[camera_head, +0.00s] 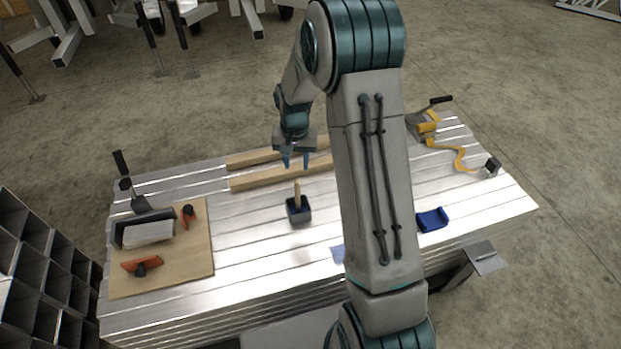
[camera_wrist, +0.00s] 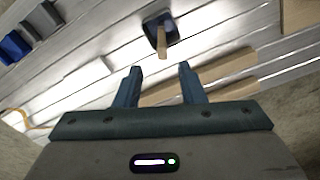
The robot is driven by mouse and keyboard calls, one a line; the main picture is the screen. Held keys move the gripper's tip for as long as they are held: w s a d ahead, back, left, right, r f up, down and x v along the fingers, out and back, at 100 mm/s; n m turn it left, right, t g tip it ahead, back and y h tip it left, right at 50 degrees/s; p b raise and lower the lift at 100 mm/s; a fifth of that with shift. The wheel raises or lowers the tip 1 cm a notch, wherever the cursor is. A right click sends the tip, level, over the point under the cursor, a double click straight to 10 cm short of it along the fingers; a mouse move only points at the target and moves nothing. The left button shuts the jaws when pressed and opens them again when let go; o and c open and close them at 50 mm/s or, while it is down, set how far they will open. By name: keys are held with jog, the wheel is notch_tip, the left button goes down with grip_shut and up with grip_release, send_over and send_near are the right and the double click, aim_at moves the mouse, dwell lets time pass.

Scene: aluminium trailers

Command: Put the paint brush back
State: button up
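A small dark square cup (camera_head: 299,218) stands on the aluminium deck near its middle. A light wooden handle (camera_head: 297,192), apparently the paint brush's, rises upright from it; any bristles are hidden in the cup. In the wrist view the cup (camera_wrist: 150,27) and the wooden handle (camera_wrist: 162,42) show at the top, just beyond the fingertips. My gripper (camera_head: 296,162) is above the deck, behind and above the handle in the head view. Its two blue fingers are spread apart with nothing between them, as the wrist view (camera_wrist: 160,74) also shows.
Two wooden beams (camera_head: 270,177) lie behind the cup. A wooden board (camera_head: 200,255) at left carries a grey box (camera_head: 120,236) and orange-red tools (camera_head: 141,266). A blue tray (camera_head: 432,219) and a yellow strap (camera_head: 464,158) lie at right. Bare deck surrounds the cup.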

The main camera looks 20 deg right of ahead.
jog(key=s+r+n+t, duration=0.1)
jog(key=s+r+n, duration=0.1)
jog(key=s+r, duration=0.9)
jog(key=s+r+n, duration=0.1)
jog(key=s+r, duration=0.2)
jog(key=s, duration=0.4)
jog(key=s+r+n+t, duration=0.1)
jog(key=s+r, duration=0.2)
jog(key=s, duration=0.4)
jog(key=shift+s+a+r, duration=0.15)
jog(key=shift+s+r, duration=0.1)
jog(key=shift+r, duration=0.1)
jog(key=shift+t, duration=0.4)
jog(key=p+v, duration=0.2)
jog(key=w+p+v, duration=0.1)
jog(key=p+v, duration=0.2)
jog(key=shift+w+r, duration=0.15)
jog(key=shift+r, duration=0.2)
